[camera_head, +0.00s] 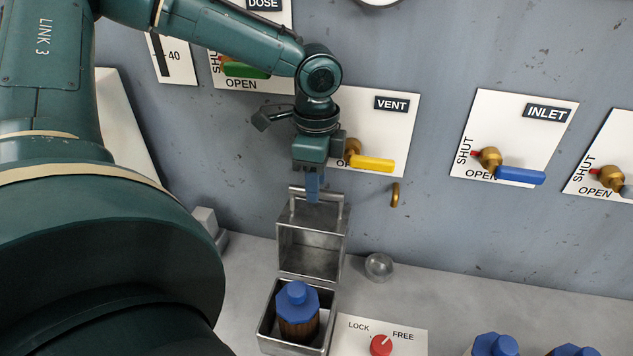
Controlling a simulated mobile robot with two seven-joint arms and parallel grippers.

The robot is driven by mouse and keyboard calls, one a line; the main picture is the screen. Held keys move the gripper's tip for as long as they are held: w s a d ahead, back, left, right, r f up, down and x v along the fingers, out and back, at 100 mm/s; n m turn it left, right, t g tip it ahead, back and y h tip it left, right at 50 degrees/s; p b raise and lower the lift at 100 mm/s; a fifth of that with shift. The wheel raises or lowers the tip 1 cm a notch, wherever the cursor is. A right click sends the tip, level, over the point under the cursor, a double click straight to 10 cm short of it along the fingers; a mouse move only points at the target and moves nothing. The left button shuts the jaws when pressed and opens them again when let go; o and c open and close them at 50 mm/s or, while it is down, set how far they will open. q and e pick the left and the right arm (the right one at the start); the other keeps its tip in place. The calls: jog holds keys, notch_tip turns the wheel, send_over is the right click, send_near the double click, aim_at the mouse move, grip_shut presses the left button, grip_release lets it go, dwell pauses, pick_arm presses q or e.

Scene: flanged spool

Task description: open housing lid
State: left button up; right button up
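The housing (266,330) is an open metal box on the bench. A cartridge with a blue faceted cap (297,297) and a brown ribbed body sits inside it. The housing lid (310,255) stands raised at the box's back edge, with a bar handle (338,195) along its top. My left gripper (313,194) comes down from above, its blue fingers close together at the middle of the handle and looking shut on it. The far finger is mostly hidden. My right gripper is not in view.
A red LOCK/FREE knob (381,345) points toward FREE, right of the housing. Wall valves with yellow (372,164), blue (520,175) and green (245,70) handles are near.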

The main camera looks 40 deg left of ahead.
pick_arm(q)
jog(key=shift+f, duration=0.5)
grip_shut()
dwell(0.3)
